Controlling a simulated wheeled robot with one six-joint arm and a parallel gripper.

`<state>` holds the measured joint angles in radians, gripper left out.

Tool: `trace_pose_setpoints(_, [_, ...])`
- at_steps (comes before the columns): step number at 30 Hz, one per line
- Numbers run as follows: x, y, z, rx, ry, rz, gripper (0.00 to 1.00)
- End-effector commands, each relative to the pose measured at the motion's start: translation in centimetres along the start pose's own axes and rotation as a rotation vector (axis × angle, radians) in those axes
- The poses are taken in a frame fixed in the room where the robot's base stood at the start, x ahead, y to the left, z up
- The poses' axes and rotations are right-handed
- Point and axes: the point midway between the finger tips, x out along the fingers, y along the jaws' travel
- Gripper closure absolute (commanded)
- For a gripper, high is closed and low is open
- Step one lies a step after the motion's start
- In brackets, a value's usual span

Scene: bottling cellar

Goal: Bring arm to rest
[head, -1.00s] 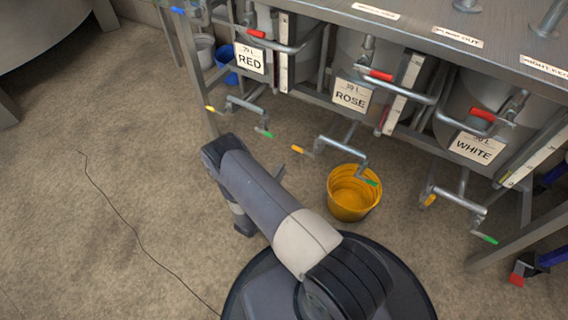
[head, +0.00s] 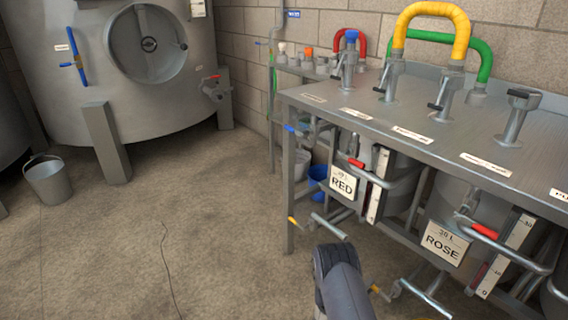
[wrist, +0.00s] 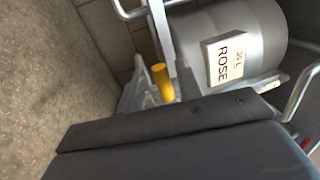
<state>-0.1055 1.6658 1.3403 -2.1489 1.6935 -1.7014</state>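In the head view my arm (head: 342,285) reaches up from the bottom edge in front of the bench, and its far end is hidden. In the wrist view the dark body of my gripper fills the bottom. Beyond it two pale finger-like parts of my gripper (wrist: 160,92) stand apart, and a yellow handle (wrist: 161,80) shows between them, apparently not clamped. The drum labelled ROSE (wrist: 262,30) is behind. In the head view a yellow-ended lever (head: 376,289) is close to the right of my arm.
The steel bench (head: 420,122) with RED and ROSE drums under it fills the right. Lever pipes (head: 428,298) stick out low at its front. A large tank (head: 110,80) and a grey bucket (head: 48,180) stand at the left. The floor (head: 150,240) between is clear.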

Motion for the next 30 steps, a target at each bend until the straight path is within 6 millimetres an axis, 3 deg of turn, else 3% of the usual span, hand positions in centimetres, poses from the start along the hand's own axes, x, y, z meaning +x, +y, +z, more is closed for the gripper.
trace_pose_setpoints(5, [1.9, -0.1, 0.0, 0.008, 0.002, -0.002, 0.67])
trace_pose_setpoints(25, [1.7, -0.1, 0.0, 0.019, 0.004, 0.000, 0.67])
trace_pose_setpoints(30, [-0.1, -0.1, 0.1, -0.003, -0.004, 0.002, 0.67])
